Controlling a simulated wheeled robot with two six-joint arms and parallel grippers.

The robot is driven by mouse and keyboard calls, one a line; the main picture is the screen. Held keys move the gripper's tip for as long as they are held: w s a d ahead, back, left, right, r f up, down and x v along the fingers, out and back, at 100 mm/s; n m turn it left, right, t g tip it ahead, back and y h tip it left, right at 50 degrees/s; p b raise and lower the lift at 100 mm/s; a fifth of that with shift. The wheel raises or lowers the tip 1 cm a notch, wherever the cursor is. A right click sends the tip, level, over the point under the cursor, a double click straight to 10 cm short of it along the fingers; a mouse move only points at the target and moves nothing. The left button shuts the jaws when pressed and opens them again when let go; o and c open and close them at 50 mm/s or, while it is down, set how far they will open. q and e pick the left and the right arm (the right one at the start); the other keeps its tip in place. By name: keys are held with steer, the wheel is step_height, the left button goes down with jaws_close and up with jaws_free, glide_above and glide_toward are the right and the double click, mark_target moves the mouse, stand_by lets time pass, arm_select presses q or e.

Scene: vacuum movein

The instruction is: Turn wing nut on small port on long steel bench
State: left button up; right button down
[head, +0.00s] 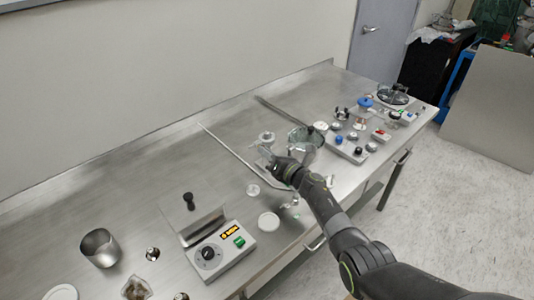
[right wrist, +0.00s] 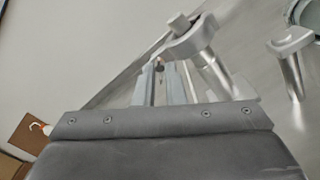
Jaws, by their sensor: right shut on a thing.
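My right gripper (head: 266,152) reaches over the middle of the long steel bench (head: 225,150) in the head view. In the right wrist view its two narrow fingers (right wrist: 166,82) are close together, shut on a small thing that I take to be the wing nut. A grey metal fitting with wing-like arms (right wrist: 190,42) rises just beyond and to the right of the fingertips. The exact contact is partly hidden. A small round port-like piece (head: 267,137) shows just behind the gripper in the head view. My left gripper is not in view.
A long metal rod (head: 232,153) lies left of the gripper. The bench's back left is clear.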

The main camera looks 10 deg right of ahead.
steer(key=m, duration=0.4)
stand_by(0.3)
steer(key=c, duration=1.8)
jaws_free()
steer(key=shift+p, duration=0.3)
steer(key=p+v, duration=0.2)
steer(key=v, duration=0.6)
steer(key=shift+s+d+p, duration=0.15)
steer(key=shift+p, duration=0.25)
steer(key=v, duration=0.9)
